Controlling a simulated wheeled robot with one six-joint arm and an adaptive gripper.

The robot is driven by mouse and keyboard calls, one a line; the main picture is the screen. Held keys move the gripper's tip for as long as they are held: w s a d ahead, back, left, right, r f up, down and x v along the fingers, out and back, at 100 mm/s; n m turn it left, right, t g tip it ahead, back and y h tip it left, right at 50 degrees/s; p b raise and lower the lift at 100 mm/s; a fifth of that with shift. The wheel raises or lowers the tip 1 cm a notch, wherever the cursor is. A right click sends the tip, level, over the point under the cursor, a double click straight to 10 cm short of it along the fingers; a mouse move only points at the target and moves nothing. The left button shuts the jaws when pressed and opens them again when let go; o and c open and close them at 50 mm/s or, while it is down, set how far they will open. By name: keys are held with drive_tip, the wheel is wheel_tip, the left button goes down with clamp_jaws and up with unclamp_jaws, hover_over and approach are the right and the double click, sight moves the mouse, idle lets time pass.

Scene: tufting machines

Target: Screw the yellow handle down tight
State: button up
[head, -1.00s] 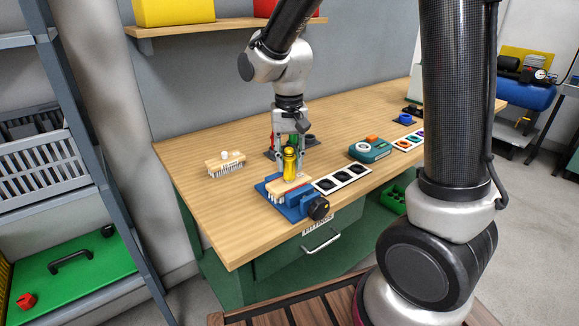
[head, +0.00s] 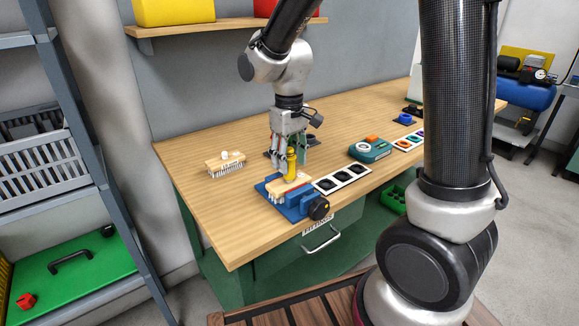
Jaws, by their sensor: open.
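The yellow handle (head: 292,164) stands upright on a wooden brush block (head: 283,188), which sits in a blue vise-like fixture (head: 296,208) with a black knob (head: 319,208) near the bench's front edge. My gripper (head: 289,160) points down around or just behind the top of the handle, with its fingers spread. I cannot tell whether a finger touches the handle. The joint between handle and block is too small to judge.
A black-and-white marked strip (head: 343,179) and a teal device (head: 370,149) are to the right. The bench's left part is clear.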

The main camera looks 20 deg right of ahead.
drive_tip(key=n, duration=1)
drive_tip(key=c, duration=0.8)
drive_tip(key=m, duration=0.5)
drive_tip(key=shift+c, duration=0.2)
drive_tip(key=m, duration=0.3)
drive_tip(key=shift+m, duration=0.4)
drive_tip(key=m, duration=0.3)
drive_tip(key=shift+f+m, duration=0.1)
drive_tip(key=shift+m, duration=0.2)
drive_tip(key=m, duration=0.4)
drive_tip(key=shift+m, duration=0.3)
